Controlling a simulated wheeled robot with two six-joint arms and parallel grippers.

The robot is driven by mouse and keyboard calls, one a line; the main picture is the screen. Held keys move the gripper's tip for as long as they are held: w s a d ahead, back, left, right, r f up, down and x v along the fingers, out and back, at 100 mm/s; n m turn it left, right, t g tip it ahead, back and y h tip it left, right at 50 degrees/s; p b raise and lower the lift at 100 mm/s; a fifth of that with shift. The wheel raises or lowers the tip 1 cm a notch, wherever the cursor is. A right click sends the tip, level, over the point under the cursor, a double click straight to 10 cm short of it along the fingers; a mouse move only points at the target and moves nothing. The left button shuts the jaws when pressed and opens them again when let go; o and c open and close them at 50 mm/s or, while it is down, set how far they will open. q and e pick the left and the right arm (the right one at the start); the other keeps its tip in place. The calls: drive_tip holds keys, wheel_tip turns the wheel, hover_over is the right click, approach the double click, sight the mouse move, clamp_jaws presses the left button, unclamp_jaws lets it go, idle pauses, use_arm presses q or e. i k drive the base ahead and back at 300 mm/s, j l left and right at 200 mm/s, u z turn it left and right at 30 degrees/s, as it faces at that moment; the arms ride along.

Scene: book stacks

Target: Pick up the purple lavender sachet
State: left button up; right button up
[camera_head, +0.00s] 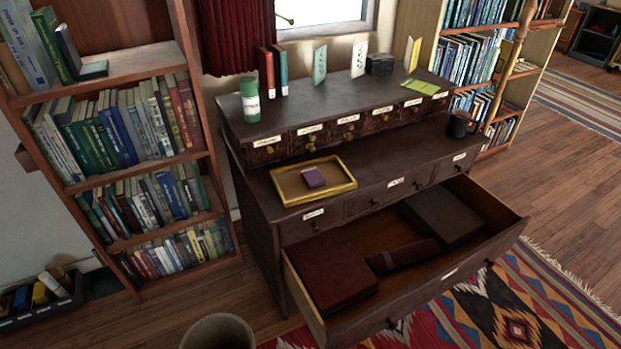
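The purple lavender sachet (313,177) is a small purple block. It lies in a shallow yellow tray (329,193) on the lower top of a dark wooden chest of drawers (385,177). It sits near the middle of the tray, with bare tray floor around it. Nothing covers it. Neither of my grippers is in the head view.
A green-and-white canister (250,101) and cards stand on the upper top. A dark mug (458,124) stands right. A bookcase (128,250) borders the left.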

sight(312, 177)
drive_tip(key=i+l, duration=0.15)
drive_tip(key=l, duration=0.2)
drive_tip(key=i+l+u, duration=0.15)
drive_tip(key=l, duration=0.5)
drive_tip(key=i+l+u, duration=0.1)
drive_tip(key=l, duration=0.25)
drive_tip(key=i+j, duration=0.05)
drive_tip(key=i, duration=0.05)
